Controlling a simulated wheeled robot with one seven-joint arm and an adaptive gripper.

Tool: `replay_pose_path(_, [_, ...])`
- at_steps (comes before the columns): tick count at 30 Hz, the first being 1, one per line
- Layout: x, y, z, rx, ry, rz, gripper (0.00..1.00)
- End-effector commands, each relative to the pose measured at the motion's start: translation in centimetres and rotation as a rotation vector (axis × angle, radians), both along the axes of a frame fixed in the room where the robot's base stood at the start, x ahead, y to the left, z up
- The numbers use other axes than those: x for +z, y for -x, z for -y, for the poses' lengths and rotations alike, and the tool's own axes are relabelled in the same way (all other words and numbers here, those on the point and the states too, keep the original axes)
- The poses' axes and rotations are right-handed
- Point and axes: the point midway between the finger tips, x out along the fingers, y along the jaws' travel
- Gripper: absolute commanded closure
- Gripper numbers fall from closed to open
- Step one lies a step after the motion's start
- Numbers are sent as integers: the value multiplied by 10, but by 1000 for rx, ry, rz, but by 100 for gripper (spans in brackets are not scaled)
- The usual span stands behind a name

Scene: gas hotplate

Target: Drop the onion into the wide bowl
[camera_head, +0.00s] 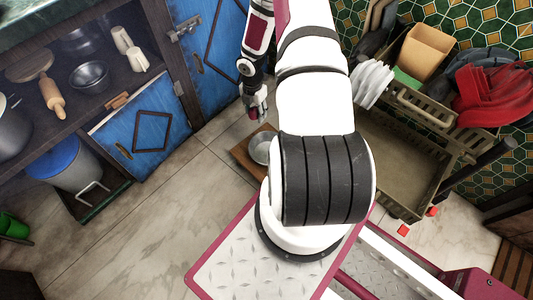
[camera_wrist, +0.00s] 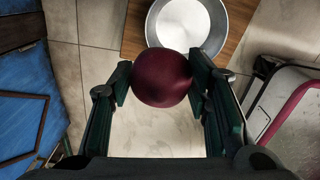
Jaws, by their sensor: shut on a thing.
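A dark red onion (camera_wrist: 162,78) is between the two fingers of my gripper (camera_wrist: 161,84) in the wrist view, and the gripper is shut on it. In the head view my gripper (camera_head: 257,112) hangs at the end of the arm, with a bit of dark red at its tip. A wide metal bowl (camera_wrist: 212,20) lies beyond the onion in the wrist view, partly hidden by it. The bowl also shows in the head view (camera_head: 259,149), partly hidden by my arm. The bowl stands on a brown wooden board (camera_wrist: 136,38). The onion looks to be above the floor, short of the bowl's middle.
Blue cabinet doors (camera_head: 150,130) and open shelves with a rolling pin (camera_head: 52,97) and a small metal bowl (camera_head: 90,76) are at the left. A dish rack (camera_head: 425,108) with plates (camera_head: 373,83) is at the right. Tiled floor (camera_head: 130,215) between is clear.

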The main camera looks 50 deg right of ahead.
Motion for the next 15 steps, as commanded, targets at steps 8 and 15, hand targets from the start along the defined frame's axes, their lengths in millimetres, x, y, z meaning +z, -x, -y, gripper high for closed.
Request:
replay_pose_path(8, [-69,50,22,369,-19,-7,85])
replay_pose_path(15, [-86,62,26,464,-26,-6,85])
